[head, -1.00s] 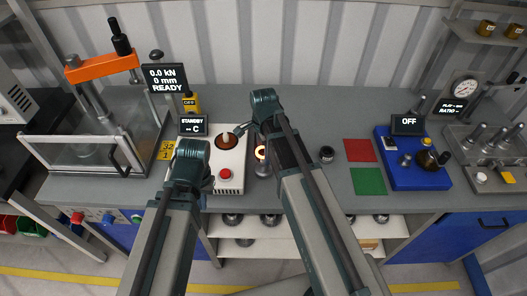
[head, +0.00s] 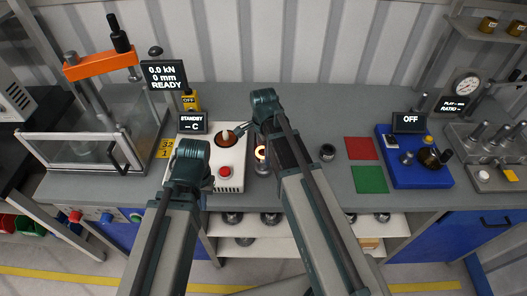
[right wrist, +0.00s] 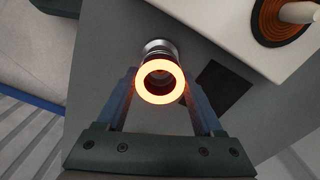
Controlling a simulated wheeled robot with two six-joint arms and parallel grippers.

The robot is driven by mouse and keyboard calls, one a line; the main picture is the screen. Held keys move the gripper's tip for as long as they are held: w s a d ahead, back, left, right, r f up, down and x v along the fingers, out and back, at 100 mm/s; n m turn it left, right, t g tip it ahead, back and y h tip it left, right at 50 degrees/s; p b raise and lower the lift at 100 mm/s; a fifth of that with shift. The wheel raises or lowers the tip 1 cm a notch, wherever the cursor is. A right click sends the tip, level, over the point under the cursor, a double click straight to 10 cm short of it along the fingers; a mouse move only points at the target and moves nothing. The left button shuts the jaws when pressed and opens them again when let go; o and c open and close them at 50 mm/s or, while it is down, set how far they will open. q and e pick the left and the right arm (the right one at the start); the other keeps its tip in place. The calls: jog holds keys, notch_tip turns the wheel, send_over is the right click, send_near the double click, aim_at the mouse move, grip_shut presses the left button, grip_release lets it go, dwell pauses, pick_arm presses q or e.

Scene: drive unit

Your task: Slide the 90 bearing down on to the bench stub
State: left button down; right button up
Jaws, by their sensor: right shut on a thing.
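The 90 bearing (right wrist: 160,82) glows orange-white in the right wrist view, between the fingers of my right gripper (right wrist: 158,84), which is shut on it. It also glows in the head view (head: 260,153), partly hidden behind my right arm. The bench stub (right wrist: 158,47) shows as a silver cylinder just beyond the ring in the right wrist view. I cannot tell whether the ring is around the stub or just above it. My left gripper (head: 206,183) hangs in front of the white heater, and its fingers are mostly hidden.
The white heater (head: 235,175) with a pale cone (head: 226,136) stands left of the bearing. A small dark cylinder (head: 327,152), red mat (head: 361,148) and green mat (head: 369,180) lie to the right, then a blue unit (head: 410,172). A caged press (head: 85,130) stands far left.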

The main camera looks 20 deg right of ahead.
jog(key=shift+f+b, duration=0.5)
jog(key=shift+f, duration=0.15)
jog(key=shift+f+b, duration=1.1)
jog(key=shift+b, duration=0.05)
jog(key=shift+r, duration=0.1)
jog(key=shift+c, duration=0.7)
jog(key=o, duration=1.4)
notch_tip(320, 180, up, 7)
jog(key=p, duration=0.7)
notch_tip(320, 180, up, 14)
jog(key=p, duration=1.4)
